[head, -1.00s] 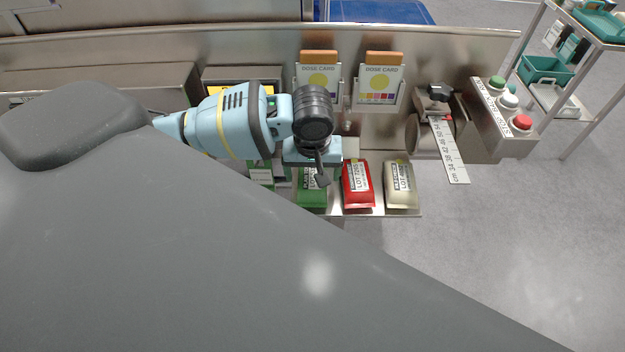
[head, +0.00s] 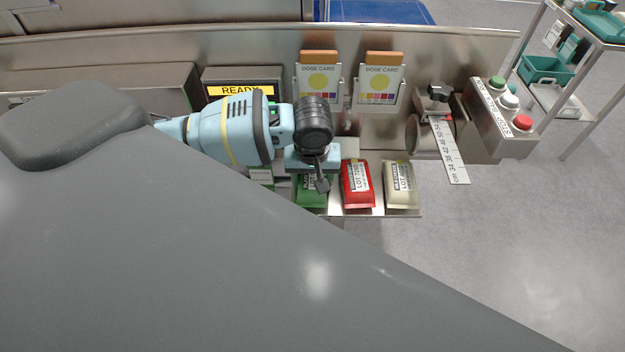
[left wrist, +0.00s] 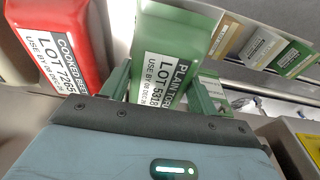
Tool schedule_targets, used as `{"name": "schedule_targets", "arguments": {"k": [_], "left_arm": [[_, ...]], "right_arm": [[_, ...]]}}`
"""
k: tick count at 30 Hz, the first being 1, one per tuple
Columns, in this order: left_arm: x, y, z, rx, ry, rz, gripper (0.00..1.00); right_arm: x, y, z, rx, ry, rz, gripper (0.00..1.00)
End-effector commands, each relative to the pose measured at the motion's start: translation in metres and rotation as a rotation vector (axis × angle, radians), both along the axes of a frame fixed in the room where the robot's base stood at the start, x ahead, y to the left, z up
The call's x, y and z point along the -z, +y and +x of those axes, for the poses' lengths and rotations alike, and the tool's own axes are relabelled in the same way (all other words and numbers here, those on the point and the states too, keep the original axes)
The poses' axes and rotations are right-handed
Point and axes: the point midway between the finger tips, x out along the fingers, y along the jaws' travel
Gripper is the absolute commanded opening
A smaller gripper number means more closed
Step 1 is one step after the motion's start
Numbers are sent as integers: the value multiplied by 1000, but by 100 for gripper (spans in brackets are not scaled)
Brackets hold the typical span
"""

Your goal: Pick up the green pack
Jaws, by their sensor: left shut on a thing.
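The green pack (head: 305,198) lies on the steel shelf, left of the red pack, partly hidden under my left gripper (head: 317,178) in the head view. The left wrist view shows the green pack (left wrist: 166,50) with its white lot label between the two fingers of my left gripper (left wrist: 160,90). The gripper is shut on the pack. In the head view the fingertips are mostly hidden. My right gripper is not in view.
The red pack (head: 357,184) and a cream pack (head: 400,185) lie to the right. Two dose cards (head: 319,80) (head: 380,82) stand behind. A ruler (head: 450,152) and a button box (head: 505,105) are further right. A yellow READY display (head: 240,90) is behind my arm.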

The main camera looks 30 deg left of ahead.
Motion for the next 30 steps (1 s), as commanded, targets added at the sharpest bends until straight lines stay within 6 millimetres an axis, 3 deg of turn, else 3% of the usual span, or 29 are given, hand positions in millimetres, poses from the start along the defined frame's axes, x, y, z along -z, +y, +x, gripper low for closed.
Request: {"name": "schedule_targets", "arguments": {"k": [8,15,30], "left_arm": [[-6,0,1,1,-4,-2,24],[-39,0,-1,0,-2,-3,24],[-46,27,-114,2,3,2,24]], "right_arm": [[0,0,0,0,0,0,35],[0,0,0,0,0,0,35],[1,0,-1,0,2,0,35]]}}
